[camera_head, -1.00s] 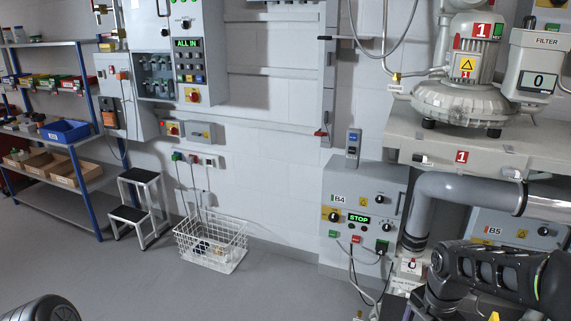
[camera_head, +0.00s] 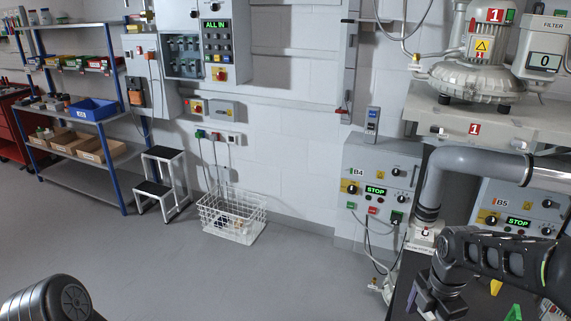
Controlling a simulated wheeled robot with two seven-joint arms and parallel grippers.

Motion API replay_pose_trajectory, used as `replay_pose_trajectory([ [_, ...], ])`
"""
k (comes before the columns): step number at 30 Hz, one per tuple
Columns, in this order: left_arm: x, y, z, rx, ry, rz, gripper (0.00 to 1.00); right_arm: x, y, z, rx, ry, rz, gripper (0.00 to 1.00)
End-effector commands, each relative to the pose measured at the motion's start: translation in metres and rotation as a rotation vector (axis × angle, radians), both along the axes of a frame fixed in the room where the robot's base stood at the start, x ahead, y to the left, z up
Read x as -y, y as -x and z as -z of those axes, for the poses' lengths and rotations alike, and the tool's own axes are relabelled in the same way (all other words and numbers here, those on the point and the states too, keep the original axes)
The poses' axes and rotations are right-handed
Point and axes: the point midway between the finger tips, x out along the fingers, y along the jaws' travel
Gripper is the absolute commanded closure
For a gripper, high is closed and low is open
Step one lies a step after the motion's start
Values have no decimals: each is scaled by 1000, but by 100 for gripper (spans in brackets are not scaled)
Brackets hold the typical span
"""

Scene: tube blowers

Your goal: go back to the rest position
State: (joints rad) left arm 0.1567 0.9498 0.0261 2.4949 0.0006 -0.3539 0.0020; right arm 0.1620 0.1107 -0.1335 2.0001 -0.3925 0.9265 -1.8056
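My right arm (camera_head: 495,258) comes in from the lower right, over a dark surface. Its dark end (camera_head: 440,292) points down toward the surface's left edge. The fingertips are not clear there, so I cannot tell whether the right gripper is open or shut. I see nothing clearly held in it. Of my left arm, only a dark rounded link (camera_head: 48,300) shows at the bottom left. My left gripper is outside the picture.
A blower (camera_head: 478,77) stands on a shelf above a grey pipe (camera_head: 470,163). Control box B4 (camera_head: 376,173) and box B5 (camera_head: 520,212) show STOP. A white wire basket (camera_head: 232,218), a step stool (camera_head: 165,183) and shelving (camera_head: 85,193) stand left. The middle floor is clear.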

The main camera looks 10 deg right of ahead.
Motion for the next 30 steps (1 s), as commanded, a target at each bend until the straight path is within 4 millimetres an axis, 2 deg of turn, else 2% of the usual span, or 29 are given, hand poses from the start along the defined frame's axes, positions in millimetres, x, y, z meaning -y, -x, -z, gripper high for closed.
replay_pose_trajectory([
  [8, 0, 0, 0, 0, 0, 0, 30, -7, -29, 2, 126, -45, 277, 14],
  [13, 0, 0, 0, 0, 0, 0, 30, -28, -51, 17, 214, -136, 541, 14],
  [17, 0, 0, 0, 0, 0, 0, 30, -61, -66, 47, 247, -257, 817, 14],
  [20, 0, 0, 0, 0, 0, 0, 30, -105, -67, 92, 214, -389, 1118, 14],
  [23, 0, 0, 0, 0, 0, 0, 30, -159, -43, 151, 111, -506, 1467, 14],
  [24, 0, 0, 0, 0, 0, 0, 30, -178, -27, 173, 59, -531, 1589, 14],
  [26, 0, 0, 0, 0, 0, 0, 30, -205, 2, 202, -19, -542, 1740, 14],
  [27, 0, 0, 0, 0, 0, 0, 30, -219, 23, 218, -67, -531, 1809, 14],
  [30, 0, 0, 0, 0, 0, 1, 30, -248, 76, 248, -170, -474, 1886, 14],
])
